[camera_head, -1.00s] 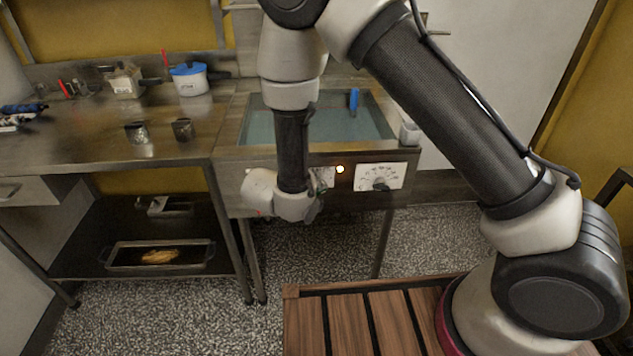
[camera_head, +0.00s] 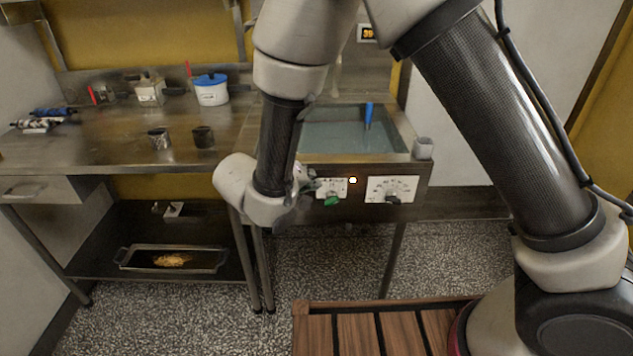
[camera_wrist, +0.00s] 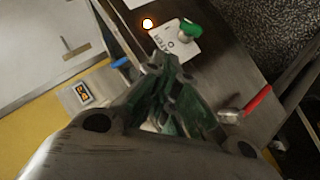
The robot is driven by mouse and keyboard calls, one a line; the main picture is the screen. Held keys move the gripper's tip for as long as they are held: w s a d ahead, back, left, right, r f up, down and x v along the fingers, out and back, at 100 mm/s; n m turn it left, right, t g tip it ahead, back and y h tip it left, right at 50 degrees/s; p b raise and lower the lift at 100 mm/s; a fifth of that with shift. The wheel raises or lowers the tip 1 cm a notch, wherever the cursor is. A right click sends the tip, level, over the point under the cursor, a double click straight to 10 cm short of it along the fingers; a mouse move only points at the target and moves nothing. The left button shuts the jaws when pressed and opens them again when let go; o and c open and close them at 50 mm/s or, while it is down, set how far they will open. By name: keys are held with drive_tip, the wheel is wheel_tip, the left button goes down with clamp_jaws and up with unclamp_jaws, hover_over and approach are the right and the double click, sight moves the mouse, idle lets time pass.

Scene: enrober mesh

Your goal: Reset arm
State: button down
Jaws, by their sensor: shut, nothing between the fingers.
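My gripper is at the end of my arm, in front of the sink unit's front panel (camera_head: 420,185) in the head view. There my own wrist mostly hides it, with only dark finger parts showing (camera_head: 306,184). In the wrist view my gripper (camera_wrist: 172,75) is shut and holds nothing. Its fingertips point toward the panel, close to a white dial plate with a green knob (camera_wrist: 188,30). The same green knob (camera_head: 331,200) shows in the head view beside my gripper. I cannot tell whether the fingers touch the panel.
A second dial (camera_head: 392,190) and a lit white lamp (camera_head: 352,180) are on the panel. The sink basin (camera_head: 350,138) holds water and a blue-handled thing (camera_head: 368,115). A pot with a blue lid (camera_head: 211,90) and two metal cups stand on the counter. A tray (camera_head: 173,258) lies on the shelf below.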

drive_tip(key=shift+s+a+r, duration=0.15)
drive_tip(key=shift+s+r, duration=0.1)
drive_tip(key=shift+s, duration=0.05)
